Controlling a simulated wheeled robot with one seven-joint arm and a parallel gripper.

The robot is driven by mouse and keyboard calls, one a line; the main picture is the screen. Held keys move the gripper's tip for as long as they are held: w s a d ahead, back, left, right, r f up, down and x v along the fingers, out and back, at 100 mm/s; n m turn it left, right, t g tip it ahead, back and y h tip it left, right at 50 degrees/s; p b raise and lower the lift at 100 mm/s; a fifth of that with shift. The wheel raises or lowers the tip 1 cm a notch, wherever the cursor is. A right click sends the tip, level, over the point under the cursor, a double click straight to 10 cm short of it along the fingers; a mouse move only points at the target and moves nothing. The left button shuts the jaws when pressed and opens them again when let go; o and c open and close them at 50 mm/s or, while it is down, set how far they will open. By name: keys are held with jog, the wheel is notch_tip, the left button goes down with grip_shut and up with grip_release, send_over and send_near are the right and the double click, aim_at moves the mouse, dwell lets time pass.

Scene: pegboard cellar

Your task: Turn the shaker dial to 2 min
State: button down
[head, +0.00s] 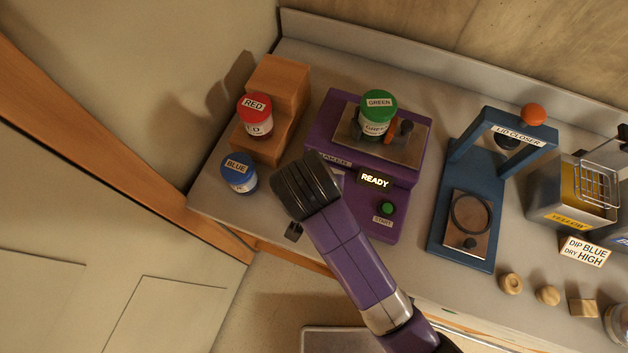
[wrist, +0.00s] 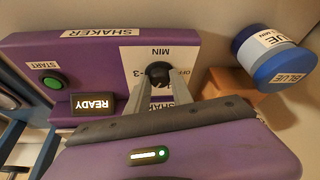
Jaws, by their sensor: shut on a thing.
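The purple shaker (head: 325,130) stands on the bench, and it also shows in the wrist view (wrist: 50,50). Its black dial (wrist: 158,74) sits on a white scale plate (wrist: 150,53) marked MIN, OFF and 3. My gripper (wrist: 165,90) is shut on the dial, one finger on each side. The fingers cover part of the scale, and I cannot read which mark the dial points to. In the head view, my wrist hides the dial. The display (head: 375,180) reads READY, with the green START button (head: 387,208) below it. A green-lidded jar (head: 378,112) stands on the shaker's plate.
A red-lidded jar (head: 256,115) stands on a wooden step (head: 283,85) to the left. A blue-lidded jar (head: 239,173) stands on the bench close to my gripper. The blue lid closer (head: 445,215) stands to the right. The bench's front edge runs below my arm.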

jog(key=c, duration=1.1)
grip_release()
jog(key=shift+c, duration=0.2)
jog(key=shift+r, duration=0.1)
jog(key=v, duration=0.5)
jog(key=shift+r+b, duration=0.1)
jog(key=shift+b, duration=0.2)
jog(key=shift+p+v, duration=0.3)
jog(key=shift+v, duration=0.9)
